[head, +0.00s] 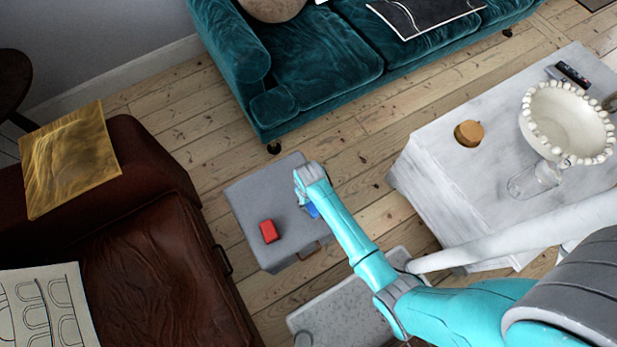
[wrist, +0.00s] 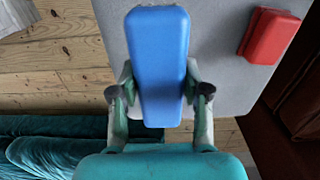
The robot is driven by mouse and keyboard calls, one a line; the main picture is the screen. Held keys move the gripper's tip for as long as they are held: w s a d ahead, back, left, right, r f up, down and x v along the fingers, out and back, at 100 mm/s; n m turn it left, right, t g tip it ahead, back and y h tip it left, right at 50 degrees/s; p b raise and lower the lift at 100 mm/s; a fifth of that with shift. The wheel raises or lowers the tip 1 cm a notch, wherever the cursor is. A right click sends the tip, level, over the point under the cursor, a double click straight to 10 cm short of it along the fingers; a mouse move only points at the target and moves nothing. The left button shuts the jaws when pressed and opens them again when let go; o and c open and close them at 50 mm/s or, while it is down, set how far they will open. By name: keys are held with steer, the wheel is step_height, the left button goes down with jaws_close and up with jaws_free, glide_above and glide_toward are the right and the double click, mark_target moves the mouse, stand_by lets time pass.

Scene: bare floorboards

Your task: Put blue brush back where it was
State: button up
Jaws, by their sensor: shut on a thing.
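The blue brush (wrist: 158,60) is between the two fingers of my gripper (wrist: 159,95) in the wrist view, and the fingers are shut on it. In the head view, only a small blue part of the brush (head: 313,211) shows beside my gripper (head: 305,190); the arm hides the rest. My gripper is over the grey square-topped stand (head: 245,195). I cannot tell whether the brush touches the grey top.
A red block (head: 269,231) lies on the grey stand and also shows in the wrist view (wrist: 269,36). A brown leather armchair (head: 165,270) is to the left, a teal sofa (head: 320,60) behind. A white table (head: 440,160) with a beaded bowl (head: 545,120) stands right.

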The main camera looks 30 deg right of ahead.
steer(key=shift+f, duration=4.15)
steer(key=shift+f, duration=0.1)
steer(key=o, duration=1.1)
step_height(320, 180, up, 12)
steer(key=shift+r, duration=0.1)
